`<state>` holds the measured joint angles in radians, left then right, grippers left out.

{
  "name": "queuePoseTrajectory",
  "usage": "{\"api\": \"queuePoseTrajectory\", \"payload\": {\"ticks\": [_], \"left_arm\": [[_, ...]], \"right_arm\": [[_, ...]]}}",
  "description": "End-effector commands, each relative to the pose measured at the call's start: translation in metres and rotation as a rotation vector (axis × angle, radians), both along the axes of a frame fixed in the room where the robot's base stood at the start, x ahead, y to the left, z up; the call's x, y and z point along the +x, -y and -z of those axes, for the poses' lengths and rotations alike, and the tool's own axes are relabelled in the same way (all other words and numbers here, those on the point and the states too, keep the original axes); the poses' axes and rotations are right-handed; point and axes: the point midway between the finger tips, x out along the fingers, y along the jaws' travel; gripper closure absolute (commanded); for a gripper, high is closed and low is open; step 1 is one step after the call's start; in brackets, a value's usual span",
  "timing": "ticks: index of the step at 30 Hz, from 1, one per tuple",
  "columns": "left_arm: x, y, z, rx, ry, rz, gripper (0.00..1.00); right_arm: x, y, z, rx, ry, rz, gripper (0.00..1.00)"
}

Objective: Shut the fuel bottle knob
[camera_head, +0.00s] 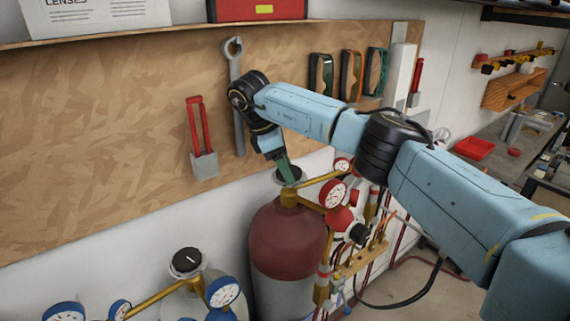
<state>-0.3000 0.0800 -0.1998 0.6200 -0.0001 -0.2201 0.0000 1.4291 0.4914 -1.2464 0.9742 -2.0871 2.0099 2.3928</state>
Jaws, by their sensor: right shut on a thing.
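The fuel bottle (287,239) is the dark red cylinder standing at the wall, with a brass valve (290,197) on top. Its knob (288,173) sits above the valve and is partly covered by my right gripper. My right gripper (287,172) points down from above and is shut on the knob. My right arm reaches in from the right edge. My left gripper is not in view.
A second bottle with a black knob (187,262) and blue gauges stands at the lower left. Red gauges (333,194) and hoses stand right of the fuel bottle. Behind is a wooden tool board (110,130) with a hanging wrench (236,100). A workbench with a red tray (474,148) is at right.

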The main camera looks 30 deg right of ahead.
Motion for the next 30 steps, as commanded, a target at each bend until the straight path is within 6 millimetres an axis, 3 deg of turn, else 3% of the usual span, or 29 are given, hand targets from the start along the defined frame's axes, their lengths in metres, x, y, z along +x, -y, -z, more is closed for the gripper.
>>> {"api": "queuePoseTrajectory", "payload": {"ticks": [3, 4, 9, 23, 30], "left_arm": [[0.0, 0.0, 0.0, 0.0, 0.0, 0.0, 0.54], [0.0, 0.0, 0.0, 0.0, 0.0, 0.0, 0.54], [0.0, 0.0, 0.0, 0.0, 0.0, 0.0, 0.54], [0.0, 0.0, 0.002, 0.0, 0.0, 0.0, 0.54], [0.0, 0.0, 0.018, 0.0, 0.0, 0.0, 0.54]], "right_arm": [[0.0, 0.0, 0.0, 0.002, 0.001, -0.001, 0.67], [0.0, 0.0, 0.0, 0.002, 0.001, -0.001, 0.43], [0.0, 0.0, 0.0, 0.001, 0.001, -0.001, 0.23], [0.0, 0.0, 0.001, 0.001, 0.001, -0.02, 0.23], [-0.002, 0.0, 0.003, 0.0, 0.002, -0.22, 0.23]]}}
